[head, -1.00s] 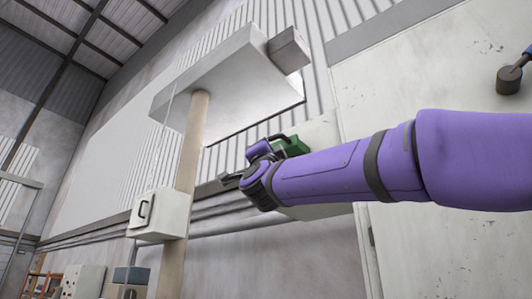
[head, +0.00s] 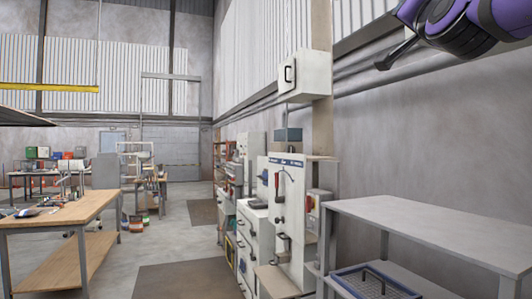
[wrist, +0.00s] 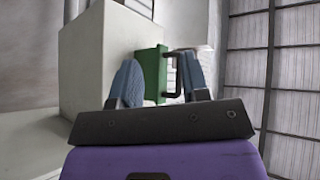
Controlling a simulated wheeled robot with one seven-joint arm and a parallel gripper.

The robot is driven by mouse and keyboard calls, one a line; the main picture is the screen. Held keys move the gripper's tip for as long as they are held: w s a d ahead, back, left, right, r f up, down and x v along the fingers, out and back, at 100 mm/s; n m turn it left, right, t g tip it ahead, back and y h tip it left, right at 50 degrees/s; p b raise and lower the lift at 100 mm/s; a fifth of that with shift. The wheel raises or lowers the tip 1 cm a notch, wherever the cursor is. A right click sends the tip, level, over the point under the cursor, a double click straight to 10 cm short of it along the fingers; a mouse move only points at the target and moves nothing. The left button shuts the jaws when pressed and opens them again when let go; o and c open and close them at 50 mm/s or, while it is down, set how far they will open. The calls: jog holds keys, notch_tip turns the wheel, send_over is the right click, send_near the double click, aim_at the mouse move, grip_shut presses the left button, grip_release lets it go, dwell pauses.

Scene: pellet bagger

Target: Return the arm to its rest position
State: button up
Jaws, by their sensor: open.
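My purple arm (head: 490,18) reaches into the top right corner of the head view. Part of my gripper (head: 398,54) shows there, with a dark finger pointing down and left, high above a grey table. In the wrist view, my gripper (wrist: 158,62) has its two blue-grey fingers apart. A green box-like thing (wrist: 150,72) with a dark handle (wrist: 177,72) shows between and beyond the fingers. I cannot tell how far off it is.
A grey metal table (head: 430,228) with a blue-rimmed tray (head: 375,282) below stands at the right. A white machine (head: 290,190) and a white wall box (head: 305,75) stand left of it. A wooden workbench (head: 75,215) is at the left. Open floor lies between.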

jog(key=s+f+n+g+y, duration=0.2)
jog(key=f+g, duration=0.1)
jog(key=f, duration=0.6)
jog(key=s+a+f+n+g+y, duration=0.15)
jog(key=f+g, duration=0.25)
jog(key=f, duration=0.5)
jog(key=s+f+n+g+y, duration=0.1)
jog(key=s+f+n+g, duration=0.15)
jog(key=f, duration=0.65)
jog(key=s+d+f+n+g, duration=0.1)
jog(key=s+f+g, duration=0.3)
jog(key=s+f, duration=0.3)
jog(key=s+d+f+n+g, duration=0.1)
jog(key=s+f+g, duration=0.4)
jog(key=f, duration=0.6)
jog(key=shift+s+d+f+n+h, duration=0.3)
jog(key=shift+s+d+f+h, duration=0.15)
jog(key=shift+s, duration=0.45)
jog(key=shift+d, duration=0.1)
